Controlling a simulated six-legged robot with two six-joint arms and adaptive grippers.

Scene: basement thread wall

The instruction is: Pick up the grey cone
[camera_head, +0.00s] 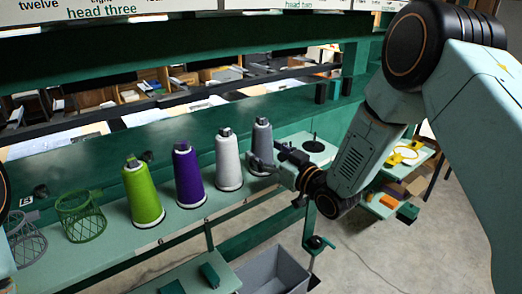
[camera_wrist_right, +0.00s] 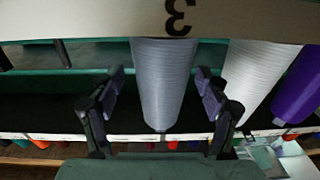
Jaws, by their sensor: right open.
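The grey cone (camera_head: 262,138) stands upright on the pale green shelf (camera_head: 178,222), at the right end of the row of cones. My right gripper (camera_head: 264,160) is at its lower part, coming in from the right. In the right wrist view the grey cone (camera_wrist_right: 162,85) sits between the two parted fingers (camera_wrist_right: 161,80), with a visible gap on each side. The right gripper is open and holds nothing. My left gripper is out of view.
A white cone (camera_head: 228,162) stands close left of the grey one, then a purple cone (camera_head: 188,175) and a green cone (camera_head: 142,197). A green mesh basket (camera_head: 80,216) is farther left. An empty black spindle (camera_head: 313,145) is to the right. A grey bin (camera_head: 272,272) is below.

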